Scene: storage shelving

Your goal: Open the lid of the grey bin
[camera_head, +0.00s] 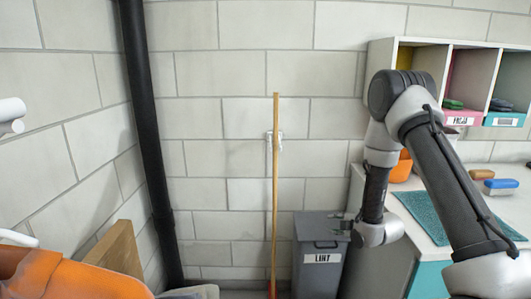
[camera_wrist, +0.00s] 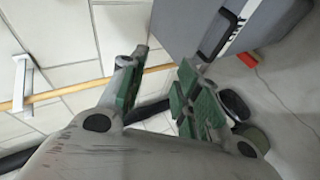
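The grey bin (camera_head: 318,272) stands on the floor against the wall, left of the counter, with a label reading "LINT". Its grey lid (camera_head: 318,226) looks shut, with a dark handle on its front edge. My gripper (camera_head: 345,222) is at the lid's right side in the head view; whether it touches the lid cannot be told. In the wrist view my gripper (camera_wrist: 165,60) is open, with green pads apart and nothing between them. The bin (camera_wrist: 190,22) shows there beyond the fingertips, with its black handle (camera_wrist: 214,36) just ahead of the right finger.
A wooden broom handle (camera_head: 275,180) leans on the wall left of the bin. The counter (camera_head: 405,215) with a teal mat stands right of the bin, under wall cubbies (camera_head: 475,75). A black pipe (camera_head: 150,150) and an orange object (camera_head: 60,280) are at left.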

